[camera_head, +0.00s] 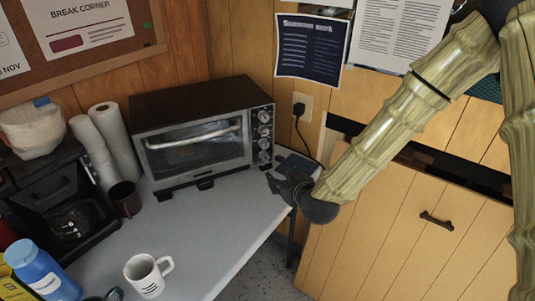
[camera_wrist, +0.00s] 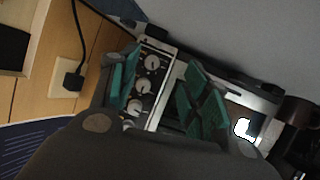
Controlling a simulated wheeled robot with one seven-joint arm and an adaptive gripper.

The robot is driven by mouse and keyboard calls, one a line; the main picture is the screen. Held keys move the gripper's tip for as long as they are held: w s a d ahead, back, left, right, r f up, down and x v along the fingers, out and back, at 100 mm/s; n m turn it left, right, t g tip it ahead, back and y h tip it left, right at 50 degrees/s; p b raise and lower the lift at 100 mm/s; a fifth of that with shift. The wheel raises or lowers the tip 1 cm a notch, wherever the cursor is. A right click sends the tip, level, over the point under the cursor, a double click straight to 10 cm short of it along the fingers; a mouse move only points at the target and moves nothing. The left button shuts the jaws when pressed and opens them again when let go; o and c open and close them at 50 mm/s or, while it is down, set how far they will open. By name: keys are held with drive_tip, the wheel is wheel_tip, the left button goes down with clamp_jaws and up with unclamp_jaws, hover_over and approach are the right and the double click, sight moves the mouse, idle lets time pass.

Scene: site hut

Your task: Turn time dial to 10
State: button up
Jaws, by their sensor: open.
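The toaster oven (camera_head: 195,145) stands on the grey counter, its front facing the room and its door closed. Its control panel (camera_head: 262,135) on the right has a column of round silver dials; I cannot tell which one is the time dial or read any setting. In the wrist view several dials (camera_wrist: 143,86) show on the dark panel between my fingers. My gripper (camera_head: 280,182) is open and empty, in front of and below the panel near the counter's right edge. It also shows in the wrist view (camera_wrist: 163,85), its teal fingers apart and the panel beyond them.
A white mug (camera_head: 143,275), a blue bottle (camera_head: 42,270) and a dark mug (camera_head: 125,199) stand on the counter. The coffee maker (camera_head: 70,210) and paper rolls (camera_head: 112,140) are left of the oven. A plugged cord (camera_head: 299,112) hangs on the wall at right.

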sight(266, 158)
drive_tip(key=shift+t, duration=0.3)
drive_tip(key=x, duration=0.3)
drive_tip(key=r+x, duration=0.1)
drive_tip(key=x, duration=0.3)
drive_tip(key=w+r+p+x, duration=0.1)
drive_tip(key=x, duration=0.3)
drive_tip(key=shift+w+a+r, duration=0.1)
drive_tip(key=shift+w+a, duration=0.1)
drive_tip(key=shift+a, duration=0.05)
drive_tip(key=c, duration=1)
